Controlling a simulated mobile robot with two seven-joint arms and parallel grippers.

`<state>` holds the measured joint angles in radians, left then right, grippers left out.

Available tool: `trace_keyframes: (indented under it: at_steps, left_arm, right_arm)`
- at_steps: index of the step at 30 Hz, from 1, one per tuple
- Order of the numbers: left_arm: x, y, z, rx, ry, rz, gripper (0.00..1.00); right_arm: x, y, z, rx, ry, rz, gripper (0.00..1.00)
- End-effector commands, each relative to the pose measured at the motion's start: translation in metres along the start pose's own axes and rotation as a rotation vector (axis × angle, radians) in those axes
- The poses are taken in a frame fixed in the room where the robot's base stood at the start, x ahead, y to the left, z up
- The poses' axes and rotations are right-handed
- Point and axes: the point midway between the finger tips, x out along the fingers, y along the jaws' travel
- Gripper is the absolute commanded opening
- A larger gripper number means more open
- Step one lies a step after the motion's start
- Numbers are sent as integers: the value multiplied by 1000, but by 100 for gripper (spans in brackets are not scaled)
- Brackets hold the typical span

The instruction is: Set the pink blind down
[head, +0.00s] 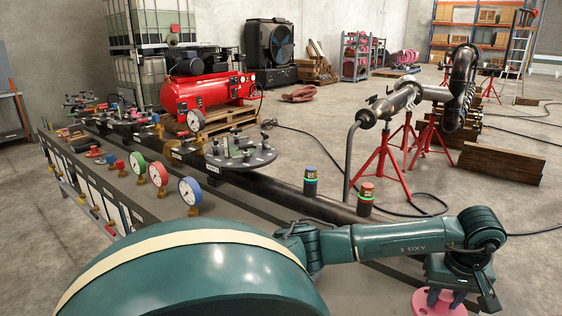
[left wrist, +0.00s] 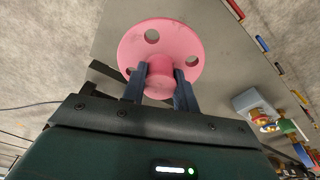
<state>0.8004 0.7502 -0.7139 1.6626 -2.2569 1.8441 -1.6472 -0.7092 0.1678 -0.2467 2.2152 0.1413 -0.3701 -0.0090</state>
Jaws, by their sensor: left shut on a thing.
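The pink blind (head: 437,304) is at the bottom right of the head view, partly cut off by the frame edge. In the left wrist view the pink blind (left wrist: 160,40) shows as a round disc with several holes and a short central stub. My left gripper (head: 445,293) points down over it in the head view. In the left wrist view its two dark fingers (left wrist: 160,84) are shut on the stub, one on each side. Behind the disc lies the flat grey bench top (left wrist: 225,50); I cannot tell whether the blind touches it. My right gripper is not in view.
A long dark pipe (head: 290,200) runs along the bench, with a dark studded flange (head: 240,155) on it. Several gauges, including a blue one (head: 190,191), line the near side. Blue (head: 310,188) and red (head: 366,197) beacons stand near my arm.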

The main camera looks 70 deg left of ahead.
Motion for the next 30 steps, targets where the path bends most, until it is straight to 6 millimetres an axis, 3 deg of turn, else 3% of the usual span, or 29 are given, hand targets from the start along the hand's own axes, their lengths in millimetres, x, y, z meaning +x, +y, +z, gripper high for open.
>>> trace_keyframes:
  at_steps: [7, 12, 17, 30]
  left_arm:
    - [-6, 0, -1, 32, 2, 9, 0]
    - [-3, 1, 1, 64, 0, 15, 0]
    - [-1, 1, 2, 64, 0, 14, 0]
    - [57, 1, 10, 63, 0, 15, 0]
  right_arm:
    - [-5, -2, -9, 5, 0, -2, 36]
    - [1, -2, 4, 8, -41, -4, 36]
    - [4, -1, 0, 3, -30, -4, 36]
    - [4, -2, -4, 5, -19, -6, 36]
